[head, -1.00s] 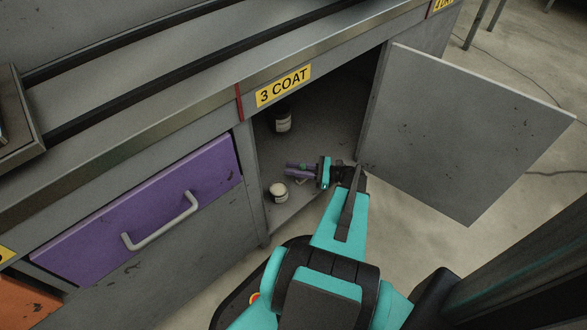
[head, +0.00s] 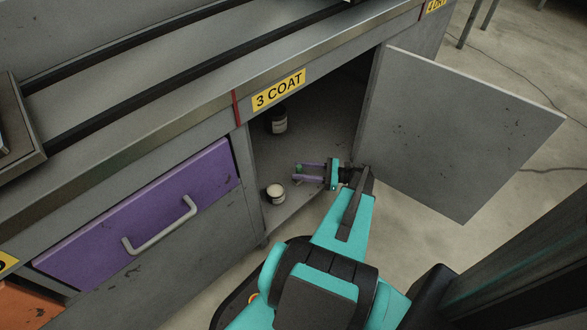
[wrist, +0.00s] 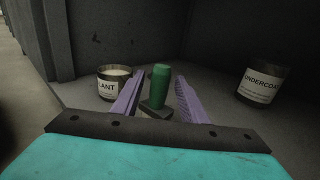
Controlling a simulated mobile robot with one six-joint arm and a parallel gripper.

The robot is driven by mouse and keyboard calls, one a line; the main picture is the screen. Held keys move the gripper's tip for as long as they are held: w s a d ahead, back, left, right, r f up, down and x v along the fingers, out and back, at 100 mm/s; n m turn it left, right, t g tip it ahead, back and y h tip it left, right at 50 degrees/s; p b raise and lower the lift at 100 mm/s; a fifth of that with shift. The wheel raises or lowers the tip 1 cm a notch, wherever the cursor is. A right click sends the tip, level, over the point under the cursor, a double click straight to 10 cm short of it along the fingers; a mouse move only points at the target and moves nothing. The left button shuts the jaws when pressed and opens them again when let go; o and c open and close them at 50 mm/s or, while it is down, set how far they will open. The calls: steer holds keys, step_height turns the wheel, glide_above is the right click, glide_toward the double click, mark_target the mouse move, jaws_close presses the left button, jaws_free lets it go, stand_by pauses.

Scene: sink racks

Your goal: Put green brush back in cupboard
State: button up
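The green brush (wrist: 160,82) is in the cupboard, its green handle upright on a grey base (wrist: 154,111) in the wrist view. In the head view only a small bit of green (head: 299,168) shows near my fingertips. My gripper (wrist: 160,76) has its two purple fingers on either side of the handle, with a gap on both sides. My gripper also shows in the head view (head: 298,172), reaching in through the open cupboard front, fingers apart. The cupboard (head: 322,127) is below the yellow "3 COAT" label (head: 279,89).
A jar labelled "...LANT" (wrist: 107,86) stands just left of my fingers. A dark jar labelled "UNDERCOAT" (wrist: 262,86) stands to the right, deeper in. The grey cupboard door (head: 460,135) hangs open at the right. A shut purple drawer (head: 140,210) is at the left.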

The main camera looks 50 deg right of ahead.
steer(key=p+v, duration=0.2)
steer(key=v, duration=0.5)
steer(key=shift+s+d, duration=0.1)
steer(key=shift+d, duration=0.05)
stand_by(0.7)
